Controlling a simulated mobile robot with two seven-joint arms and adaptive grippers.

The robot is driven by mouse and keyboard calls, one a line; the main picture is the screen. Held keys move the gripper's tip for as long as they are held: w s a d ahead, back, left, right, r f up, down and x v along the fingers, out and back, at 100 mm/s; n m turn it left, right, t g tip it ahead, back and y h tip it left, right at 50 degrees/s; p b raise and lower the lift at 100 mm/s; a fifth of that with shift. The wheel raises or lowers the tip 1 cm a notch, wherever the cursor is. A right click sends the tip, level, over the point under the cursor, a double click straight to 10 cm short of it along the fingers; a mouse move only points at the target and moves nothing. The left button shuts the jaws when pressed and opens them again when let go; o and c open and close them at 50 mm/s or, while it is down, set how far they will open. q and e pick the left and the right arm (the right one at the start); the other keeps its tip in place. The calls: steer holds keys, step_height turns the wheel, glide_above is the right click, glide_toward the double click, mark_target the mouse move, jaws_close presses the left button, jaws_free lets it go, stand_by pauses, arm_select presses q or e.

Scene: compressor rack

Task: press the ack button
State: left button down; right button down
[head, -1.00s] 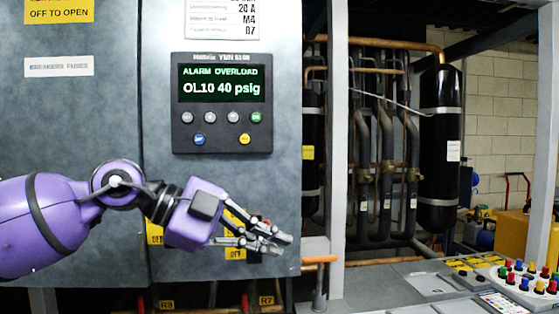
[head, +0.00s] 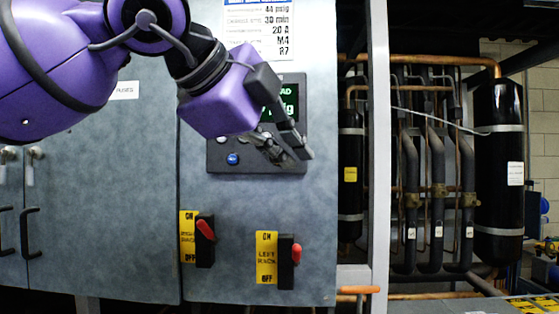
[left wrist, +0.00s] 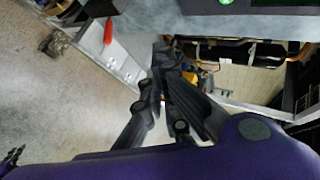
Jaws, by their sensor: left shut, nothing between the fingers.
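The dark alarm panel (head: 217,160) is on the grey cabinet door, its display and button rows partly behind my left gripper. A blue button (head: 232,159) shows at the panel's lower left. The other buttons are mostly covered, and no ack label can be read. My left gripper (head: 304,160) is shut and empty, in front of the panel's lower right part. I cannot tell whether its fingertips touch the panel.
A grey post (head: 378,150), copper pipes and a black cylinder (head: 498,165) stand to the right.

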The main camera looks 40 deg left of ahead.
arm_select(q)
steer(key=shift+w, duration=0.1)
arm_select(e)
steer(key=shift+s, duration=0.1)
arm_select(q)
steer(key=w+a, duration=0.4)
steer(key=w, duration=0.3)
steer(key=shift+w+a, duration=0.2)
steer(key=shift+a, duration=0.05)
arm_select(e)
steer(key=shift+f, duration=0.25)
steer(key=shift+s+f, duration=0.15)
steer(key=shift+s, duration=0.25)
steer(key=shift+w, duration=0.1)
